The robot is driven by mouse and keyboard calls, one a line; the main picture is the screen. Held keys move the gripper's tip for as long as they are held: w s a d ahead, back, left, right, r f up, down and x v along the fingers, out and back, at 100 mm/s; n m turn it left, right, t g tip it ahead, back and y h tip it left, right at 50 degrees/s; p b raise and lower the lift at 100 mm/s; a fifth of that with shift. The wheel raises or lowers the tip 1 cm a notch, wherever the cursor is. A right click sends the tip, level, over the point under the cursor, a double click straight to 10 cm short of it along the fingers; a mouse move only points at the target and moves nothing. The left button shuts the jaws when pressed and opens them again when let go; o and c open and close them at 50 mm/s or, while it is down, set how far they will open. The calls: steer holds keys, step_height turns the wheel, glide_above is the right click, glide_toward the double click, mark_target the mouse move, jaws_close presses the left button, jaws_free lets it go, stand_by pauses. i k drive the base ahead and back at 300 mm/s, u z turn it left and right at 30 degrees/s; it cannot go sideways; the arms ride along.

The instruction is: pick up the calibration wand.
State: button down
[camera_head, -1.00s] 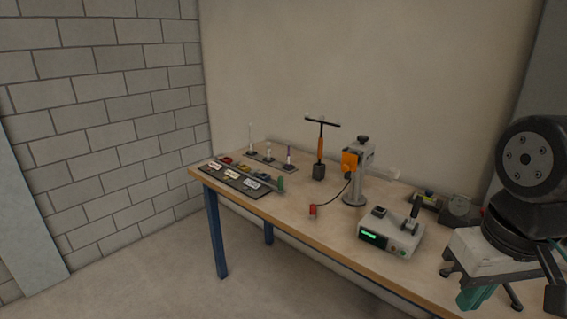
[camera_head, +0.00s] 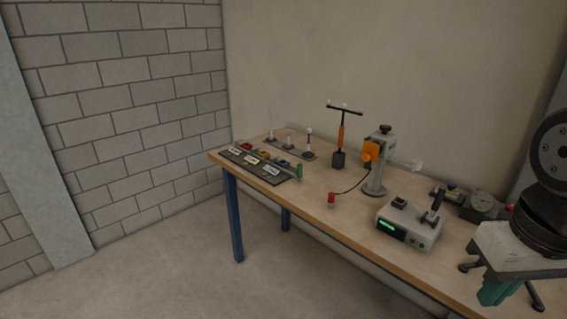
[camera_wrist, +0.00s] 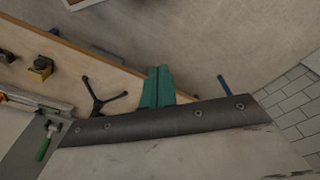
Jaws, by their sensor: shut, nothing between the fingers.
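The calibration wand (camera_head: 341,135) is a T-shaped tool with a dark crossbar, pale balls on it and an orange grip. It stands upright in a dark holder (camera_head: 338,160) toward the back of the table, in the head view. I cannot make it out in the wrist view. My gripper (camera_head: 492,294) is at the lower right of the head view, over the table's right part, well apart from the wand. Its teal fingers also show in the wrist view (camera_wrist: 157,86); they are together and empty.
A grey stand with an orange clamp (camera_head: 377,165) stands just right of the wand. A white box with a green display (camera_head: 408,228) is in front. Labelled trays (camera_head: 255,165) and small upright rods (camera_head: 309,143) lie left. The wooden table (camera_head: 300,200) meets walls behind.

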mark_target(344, 105)
steer(key=u, duration=1.5)
steer(key=i, duration=2.7)
steer(key=z, duration=3.55)
steer(key=i, duration=0.25)
steer(key=u, duration=0.05)
